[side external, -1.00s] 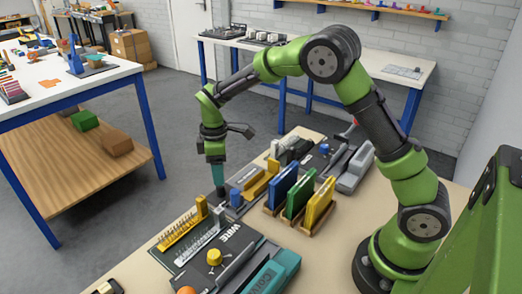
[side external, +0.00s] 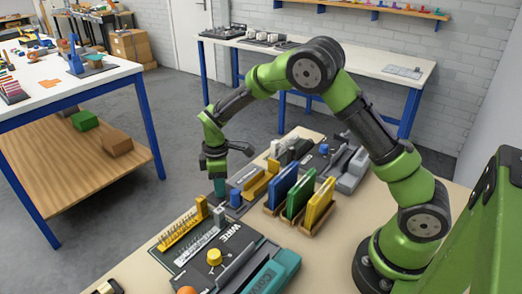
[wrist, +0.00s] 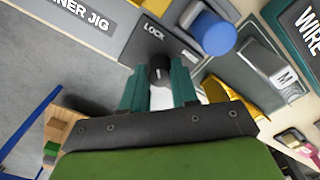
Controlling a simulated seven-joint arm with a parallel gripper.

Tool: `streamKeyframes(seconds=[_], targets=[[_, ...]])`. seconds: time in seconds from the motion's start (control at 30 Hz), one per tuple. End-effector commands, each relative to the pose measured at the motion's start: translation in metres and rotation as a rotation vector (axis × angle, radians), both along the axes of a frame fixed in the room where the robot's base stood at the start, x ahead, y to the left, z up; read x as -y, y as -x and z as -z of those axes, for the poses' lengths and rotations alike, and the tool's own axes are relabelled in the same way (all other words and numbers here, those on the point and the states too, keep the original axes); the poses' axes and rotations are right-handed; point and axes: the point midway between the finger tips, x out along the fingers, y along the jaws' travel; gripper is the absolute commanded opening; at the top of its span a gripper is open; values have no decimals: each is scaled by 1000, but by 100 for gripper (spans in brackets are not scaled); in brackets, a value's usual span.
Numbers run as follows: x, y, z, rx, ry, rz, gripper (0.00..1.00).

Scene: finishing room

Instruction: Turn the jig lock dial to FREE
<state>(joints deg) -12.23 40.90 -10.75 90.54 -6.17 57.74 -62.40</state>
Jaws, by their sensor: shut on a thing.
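The jig lock dial (wrist: 160,70) is a small black knob with a light mark, on a dark plate (wrist: 148,40) lettered LOCK in the wrist view. My gripper (wrist: 158,85) has its teal fingers on either side of the knob, shut on it. In the side view my gripper (side external: 219,187) points down at the back left of the bench, and the dial is hidden there by the fingers.
A blue cylinder (wrist: 212,33) stands close to the right of the dial; it also shows in the side view (side external: 235,198). A yellow block (side external: 259,184) and upright blue, green and yellow panels (side external: 300,197) stand to the right. A WIRE board (side external: 228,237) lies in front. Open floor is left.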

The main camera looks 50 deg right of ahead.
Motion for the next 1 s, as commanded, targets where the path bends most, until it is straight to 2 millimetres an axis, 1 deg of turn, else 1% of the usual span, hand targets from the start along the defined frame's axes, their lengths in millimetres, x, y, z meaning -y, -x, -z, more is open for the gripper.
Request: streamKeyframes(seconds=[0.03,0.07,0.27,0.47,0.67,1.0], targets=[[0,0,0,0,0,0,2],[0,0,0,0,0,0,0],[0,0,0,0,0,13,0],[0,0,-1,1,-1,83,0],[0,0,-1,1,-1,227,0],[0,0,-1,0,0,546,0]])
